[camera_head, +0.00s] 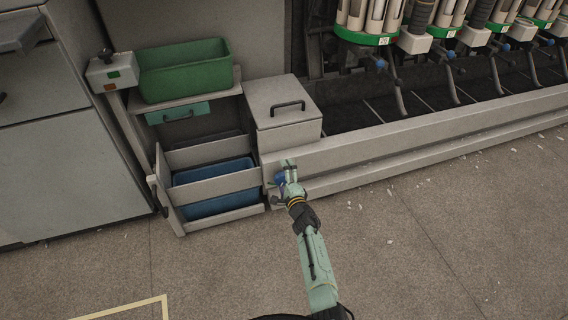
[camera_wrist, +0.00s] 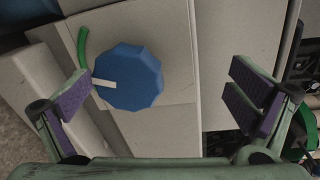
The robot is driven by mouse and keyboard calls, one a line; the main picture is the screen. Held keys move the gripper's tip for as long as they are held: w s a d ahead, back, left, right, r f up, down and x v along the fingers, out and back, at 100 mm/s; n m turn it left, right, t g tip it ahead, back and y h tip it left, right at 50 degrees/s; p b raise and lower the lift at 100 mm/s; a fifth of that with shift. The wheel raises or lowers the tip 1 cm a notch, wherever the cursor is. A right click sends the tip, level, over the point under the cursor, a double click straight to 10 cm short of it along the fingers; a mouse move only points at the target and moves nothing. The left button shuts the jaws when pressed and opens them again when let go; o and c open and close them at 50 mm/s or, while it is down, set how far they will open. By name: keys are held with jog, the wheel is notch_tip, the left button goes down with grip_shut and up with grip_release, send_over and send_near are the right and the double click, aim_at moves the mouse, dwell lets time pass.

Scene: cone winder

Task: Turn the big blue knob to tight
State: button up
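The big blue knob (camera_wrist: 128,77) has a faceted rim and a pale pointer mark at its left. A green curved mark (camera_wrist: 83,45) lies on the panel just above and left of it. In the wrist view the knob sits between my open fingers, close to the left finger pad and well clear of the right one. I cannot tell whether the left pad touches it. My gripper (camera_wrist: 163,98) is open and empty. In the head view my gripper (camera_head: 283,178) is at the machine's low front panel, and the knob (camera_head: 279,178) is partly hidden by it.
A lidded grey box (camera_head: 287,130) stands above the panel. Left of it are a blue bin (camera_head: 215,203) in a grey frame and a green bin (camera_head: 185,85) on a shelf. The winder's long rail (camera_head: 440,133) runs right. The floor (camera_head: 430,240) in front is open, with small scraps.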

jog(key=shift+t+y, duration=0.3)
jog(key=shift+t, duration=0.4)
jog(key=r, duration=0.2)
jog(key=w+d+r, duration=0.1)
jog(key=r, duration=0.4)
jog(key=shift+w+d+r, duration=0.15)
jog(key=shift+d+r, duration=0.05)
jog(key=shift+r, duration=0.05)
jog(key=shift+g, duration=0.4)
jog(key=f, duration=0.2)
jog(key=s+f, duration=0.1)
jog(key=shift+s+f, duration=0.15)
jog(key=shift+f, duration=0.25)
jog(key=shift+c, duration=0.2)
jog(key=shift+s+d+p, duration=0.1)
jog(key=shift+s+p, duration=0.3)
jog(key=shift+p, duration=0.25)
jog(key=shift+c, duration=0.8)
jog(key=f+p+v, duration=0.1)
jog(key=p+v, duration=1)
jog(key=p, duration=0.1)
jog(key=shift+s+a+f, duration=0.2)
jog(key=shift+s+f, duration=0.1)
jog(key=shift+s, duration=0.15)
jog(key=shift+o, duration=0.2)
